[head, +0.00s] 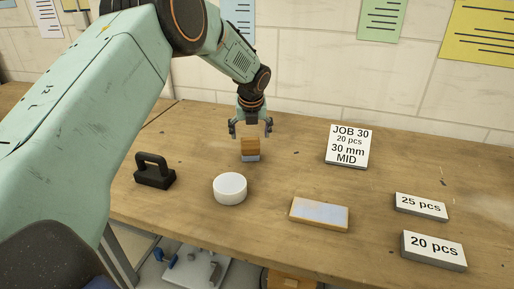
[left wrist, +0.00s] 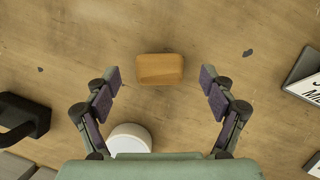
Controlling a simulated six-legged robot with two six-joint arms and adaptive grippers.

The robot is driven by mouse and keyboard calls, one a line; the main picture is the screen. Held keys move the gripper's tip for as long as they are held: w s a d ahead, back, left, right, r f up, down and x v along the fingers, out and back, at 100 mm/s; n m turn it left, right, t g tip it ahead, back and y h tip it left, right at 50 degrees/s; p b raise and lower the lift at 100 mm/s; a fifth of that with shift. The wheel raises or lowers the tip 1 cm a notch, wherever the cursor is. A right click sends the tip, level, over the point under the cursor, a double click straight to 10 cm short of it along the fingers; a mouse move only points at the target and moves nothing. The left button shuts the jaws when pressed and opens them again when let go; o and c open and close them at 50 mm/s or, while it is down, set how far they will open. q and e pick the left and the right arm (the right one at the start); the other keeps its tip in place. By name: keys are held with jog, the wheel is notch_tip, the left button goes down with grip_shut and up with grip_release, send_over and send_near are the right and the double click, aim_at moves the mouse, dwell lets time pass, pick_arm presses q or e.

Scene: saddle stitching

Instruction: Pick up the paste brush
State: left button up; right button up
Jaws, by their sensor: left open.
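The paste brush (head: 250,146) stands on the wooden table in the head view, with a wooden upper part and a pale grey-blue lower edge. In the left wrist view its wooden top (left wrist: 160,68) shows as a rounded block between the fingertips' lines. My left gripper (head: 249,128) points down at the brush and is open, with a finger to each side. It also shows in the left wrist view (left wrist: 161,77), with clear gaps between both fingers and the brush. The height of the fingertips over the brush is hard to tell. My right gripper is not in view.
A white round tub (head: 230,189) stands in front of the brush. A black handled block (head: 154,175) is at the left. A pale-topped wooden block (head: 320,212), a JOB 30 sign (head: 348,147) and stacks marked 25 pcs (head: 421,206) and 20 pcs (head: 434,250) lie rightward.

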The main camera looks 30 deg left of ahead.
aim_at(250, 148)
pick_arm(q)
jog(key=shift+s+d+f, duration=0.1)
jog(key=shift+s+d, duration=0.05)
jog(key=shift+d, duration=0.05)
jog(key=shift+f, duration=0.3)
jog(key=x, duration=0.4)
jog(key=b+x, duration=0.1)
jog(key=shift+a+f, duration=0.35)
jog(key=shift+a, duration=0.05)
jog(key=shift+d+f, duration=0.2)
jog(key=shift+f, duration=0.15)
jog(key=shift+w+a+f, duration=0.15)
jog(key=shift+w, duration=0.15)
jog(key=shift+a+f, duration=0.1)
jog(key=shift+c, duration=1.4)
jog(key=shift+s+d+r, duration=0.1)
jog(key=shift+d+r, duration=0.1)
jog(key=shift+r, duration=0.05)
jog(key=c, duration=0.4)
jog(key=shift+f, duration=0.15)
jog(key=c, duration=0.8)
notch_tip(250, 148, up, 10)
jog(key=shift+a+p, duration=0.1)
jog(key=shift+p, duration=0.4)
